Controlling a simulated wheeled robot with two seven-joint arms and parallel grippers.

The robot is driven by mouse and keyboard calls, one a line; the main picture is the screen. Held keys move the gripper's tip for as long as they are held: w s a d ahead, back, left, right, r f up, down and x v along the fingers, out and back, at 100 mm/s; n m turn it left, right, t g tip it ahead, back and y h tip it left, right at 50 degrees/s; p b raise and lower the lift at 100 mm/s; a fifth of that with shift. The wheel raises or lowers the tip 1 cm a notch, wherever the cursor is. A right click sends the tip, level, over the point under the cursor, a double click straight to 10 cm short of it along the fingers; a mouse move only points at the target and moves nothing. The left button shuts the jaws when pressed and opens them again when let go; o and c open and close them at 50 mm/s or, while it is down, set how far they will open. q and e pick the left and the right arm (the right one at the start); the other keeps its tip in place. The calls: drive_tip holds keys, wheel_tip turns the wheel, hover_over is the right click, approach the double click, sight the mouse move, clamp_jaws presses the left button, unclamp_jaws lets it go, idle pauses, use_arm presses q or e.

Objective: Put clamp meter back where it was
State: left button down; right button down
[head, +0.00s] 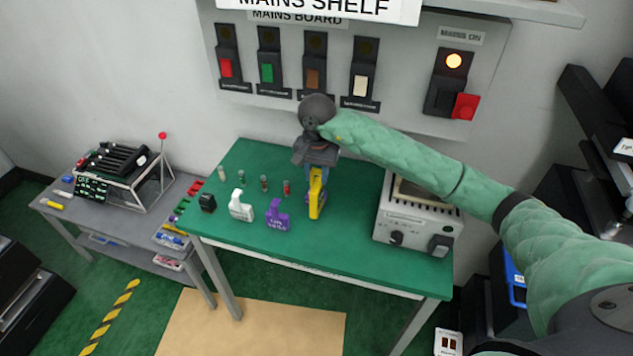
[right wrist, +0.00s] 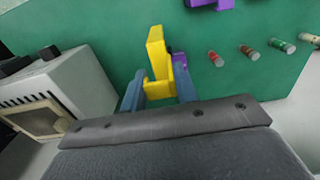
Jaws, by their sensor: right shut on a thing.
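The clamp meter appears to be the yellow tool (head: 316,197), slim and upright, at the middle of the green bench (head: 330,255). My right gripper (head: 316,176) comes down from above and is shut on it. In the right wrist view the yellow tool (right wrist: 158,60) sits between the two blue-grey fingers (right wrist: 160,92). A small purple patch shows behind it there. Its lower end is at or just above the bench top; I cannot tell if it touches. My left gripper is not in view.
Left of it stand a purple item (head: 277,215), a white item (head: 241,207) and a black block (head: 207,202). Several small coloured cylinders (head: 264,183) stand behind them. A grey instrument (head: 415,222) is at right. The mains board (head: 340,65) is behind. The bench front is clear.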

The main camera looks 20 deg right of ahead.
sight(316, 186)
wheel_tip(316, 186, down, 3)
drive_tip(key=shift+f, duration=0.5)
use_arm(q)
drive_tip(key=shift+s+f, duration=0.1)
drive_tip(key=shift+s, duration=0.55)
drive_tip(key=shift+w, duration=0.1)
use_arm(e)
drive_tip(key=shift+f, duration=0.1)
drive_tip(key=c, duration=1.1)
unclamp_jaws()
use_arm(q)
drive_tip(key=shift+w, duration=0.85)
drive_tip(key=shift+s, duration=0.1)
